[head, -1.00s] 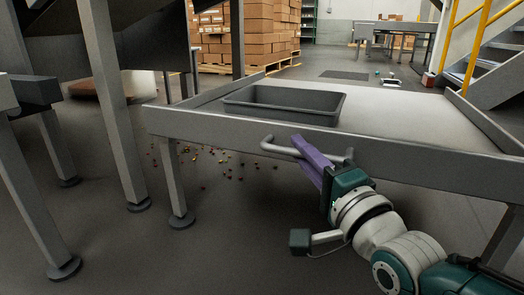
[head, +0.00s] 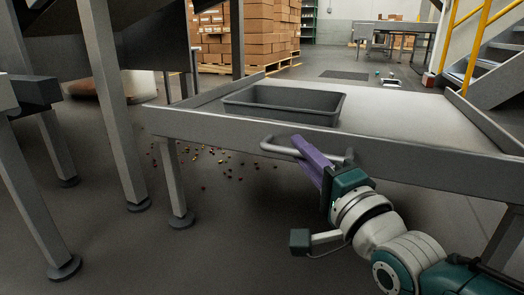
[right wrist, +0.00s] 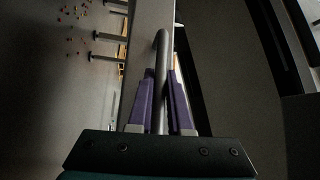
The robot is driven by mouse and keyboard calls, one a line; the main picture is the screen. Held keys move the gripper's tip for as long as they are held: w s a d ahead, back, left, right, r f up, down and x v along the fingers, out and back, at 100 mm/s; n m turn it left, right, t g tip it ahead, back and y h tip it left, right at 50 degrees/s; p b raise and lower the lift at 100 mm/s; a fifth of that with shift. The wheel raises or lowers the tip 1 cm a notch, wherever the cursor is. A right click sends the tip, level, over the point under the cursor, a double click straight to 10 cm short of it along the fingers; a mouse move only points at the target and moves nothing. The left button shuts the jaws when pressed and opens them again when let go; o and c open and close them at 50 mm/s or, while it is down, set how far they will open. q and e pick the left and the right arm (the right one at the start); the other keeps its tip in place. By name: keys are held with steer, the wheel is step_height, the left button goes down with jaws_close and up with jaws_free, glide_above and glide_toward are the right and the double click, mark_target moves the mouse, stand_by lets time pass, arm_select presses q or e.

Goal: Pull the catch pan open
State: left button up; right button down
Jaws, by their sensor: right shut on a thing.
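The catch pan (head: 400,157) is a wide, shallow grey metal tray on legs, with raised side walls and a bar handle (head: 275,146) on its front face. My right gripper (head: 305,147) has its purple fingers at the handle. In the right wrist view the handle bar (right wrist: 161,60) runs between the two fingers of the right gripper (right wrist: 162,85), which is shut on it. My left gripper is not in view.
A dark grey bin (head: 285,104) stands on the pan near its left side. Small candies (head: 215,155) lie on the floor beneath. Metal machine legs (head: 115,110) stand at the left. Yellow-railed stairs (head: 490,50) and stacked boxes (head: 265,30) are behind.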

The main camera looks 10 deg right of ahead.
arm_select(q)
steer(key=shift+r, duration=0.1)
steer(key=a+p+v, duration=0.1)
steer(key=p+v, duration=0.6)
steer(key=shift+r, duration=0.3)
arm_select(e)
steer(key=s+a, duration=0.8)
steer(key=s, duration=0.4)
steer(key=s+a, duration=0.8)
steer(key=s, duration=0.4)
steer(key=shift+s+a+r, duration=0.15)
steer(key=shift+s+a, duration=0.2)
steer(key=shift+a, duration=0.05)
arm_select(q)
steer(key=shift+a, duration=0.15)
arm_select(e)
steer(key=c, duration=0.9)
jaws_free()
steer(key=shift+s, duration=0.1)
steer(key=shift+o, duration=0.2)
